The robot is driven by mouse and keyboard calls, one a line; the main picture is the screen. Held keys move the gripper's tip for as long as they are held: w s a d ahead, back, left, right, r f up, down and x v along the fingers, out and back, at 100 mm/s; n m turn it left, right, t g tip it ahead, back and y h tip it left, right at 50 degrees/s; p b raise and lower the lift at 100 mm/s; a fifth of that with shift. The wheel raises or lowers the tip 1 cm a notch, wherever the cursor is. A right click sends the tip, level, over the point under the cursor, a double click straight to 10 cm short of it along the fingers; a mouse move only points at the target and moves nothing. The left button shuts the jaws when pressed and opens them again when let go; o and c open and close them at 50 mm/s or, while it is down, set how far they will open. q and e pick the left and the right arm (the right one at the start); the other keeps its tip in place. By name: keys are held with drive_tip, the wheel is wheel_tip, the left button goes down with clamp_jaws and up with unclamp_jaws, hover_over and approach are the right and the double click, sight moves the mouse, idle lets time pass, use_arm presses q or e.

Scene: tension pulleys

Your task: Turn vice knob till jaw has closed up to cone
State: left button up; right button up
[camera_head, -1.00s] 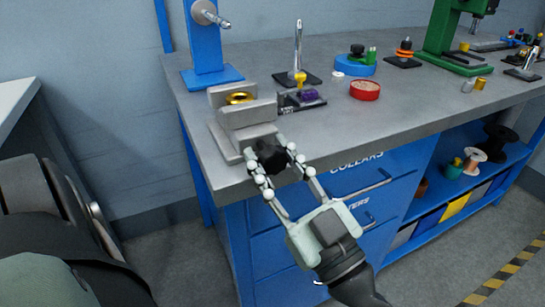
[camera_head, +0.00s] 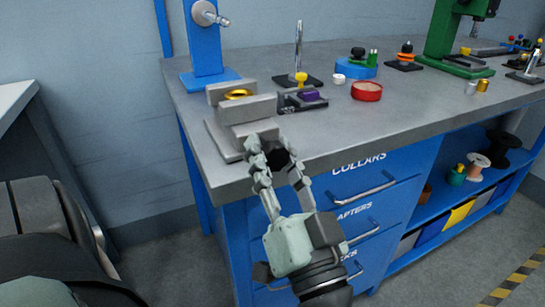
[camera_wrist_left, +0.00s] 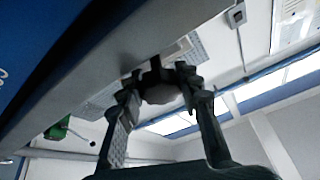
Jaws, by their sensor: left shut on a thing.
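The grey vice (camera_head: 222,138) stands at the near left corner of the bench. The gold cone (camera_head: 238,94) sits between its two jaws, its lower part hidden by the front jaw (camera_head: 249,108). I cannot tell whether the front jaw touches the cone. The dark vice knob (camera_head: 274,158) faces the bench's front edge. My left gripper (camera_head: 276,164) is shut on the knob, with a finger on each side. The knob also shows between the fingertips in the left wrist view (camera_wrist_left: 160,88). My right gripper is not in view.
A blue post (camera_head: 208,50) stands behind the vice. A small dark stand with a purple part (camera_head: 311,97) and a red dish (camera_head: 367,91) are to the right. Blue drawers (camera_head: 345,205) lie below the bench edge, near my left gripper.

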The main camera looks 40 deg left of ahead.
use_arm(q)
drive_tip(key=shift+m+t+h, duration=0.3)
drive_tip(key=shift+m, duration=0.2)
drive_tip(key=o, duration=1.2)
